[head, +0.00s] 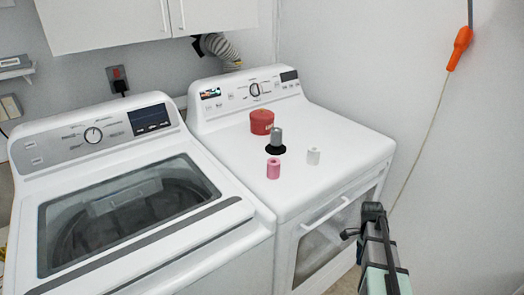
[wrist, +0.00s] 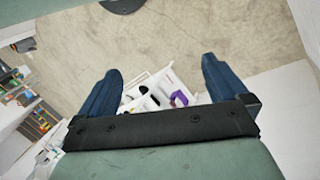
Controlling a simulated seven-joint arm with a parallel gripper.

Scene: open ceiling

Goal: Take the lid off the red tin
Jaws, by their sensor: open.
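The red tin (head: 262,121) stands upright on top of the white dryer (head: 340,145), toward its back, in the head view. It looks closed at the top; the seam of its lid is too small to make out. My gripper (head: 372,210) is in front of the dryer's front right side, well apart from the tin. In the wrist view, my gripper (wrist: 162,85) shows two blue fingers spread wide with nothing held between them. The tin is not in the wrist view.
Near the tin stand a grey roll on a black disc (head: 275,149), a pink roll (head: 273,168) and a white roll (head: 313,156). A washer (head: 130,205) stands left. An orange-handled cord (head: 459,48) hangs at right. The wrist view shows floor (wrist: 170,35) and a white caddy (wrist: 155,92).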

